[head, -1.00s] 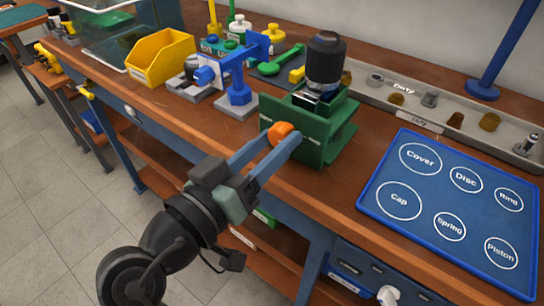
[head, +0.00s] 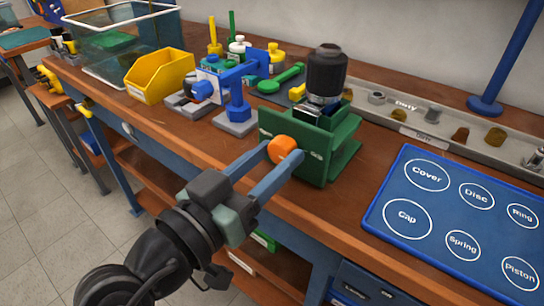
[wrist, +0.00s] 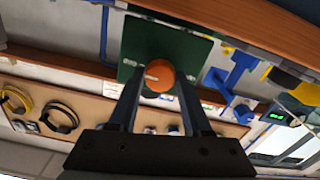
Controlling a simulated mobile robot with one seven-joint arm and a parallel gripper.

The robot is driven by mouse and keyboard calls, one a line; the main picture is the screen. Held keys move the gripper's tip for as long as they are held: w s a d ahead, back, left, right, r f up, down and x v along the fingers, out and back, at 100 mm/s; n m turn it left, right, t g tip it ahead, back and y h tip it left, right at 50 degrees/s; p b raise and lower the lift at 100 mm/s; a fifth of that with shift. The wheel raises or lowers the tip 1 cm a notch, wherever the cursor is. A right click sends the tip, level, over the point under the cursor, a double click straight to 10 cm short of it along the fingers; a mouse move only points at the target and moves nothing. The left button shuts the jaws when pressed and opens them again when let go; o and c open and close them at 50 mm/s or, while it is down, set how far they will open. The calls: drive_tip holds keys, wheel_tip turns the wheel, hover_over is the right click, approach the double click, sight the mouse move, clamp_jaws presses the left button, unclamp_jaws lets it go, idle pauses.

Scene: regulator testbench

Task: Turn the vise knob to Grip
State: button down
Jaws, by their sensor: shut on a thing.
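The green vise (head: 325,152) stands at the bench's front edge with a black cylindrical regulator (head: 326,75) upright in its top. The orange vise knob (head: 284,150) is on its front face. My gripper (head: 284,152) has its two blue-grey fingers on either side of the knob, shut on it. The wrist view shows the knob (wrist: 160,76) between the fingertips, with a pale mark on its left side, against the green plate (wrist: 180,48). Small markings show on the vise's front face in the head view, too small to read.
A blue mat (head: 392,205) with labelled circles such as Cover and Cap lies to the right. A grey tray (head: 425,146) of small parts is behind it. A blue fixture (head: 238,110) and a yellow bin (head: 160,75) stand to the left.

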drive_tip(key=shift+c, duration=1.7)
unclamp_jaws()
drive_tip(key=p+v, duration=0.1)
drive_tip(key=v, duration=1.2)
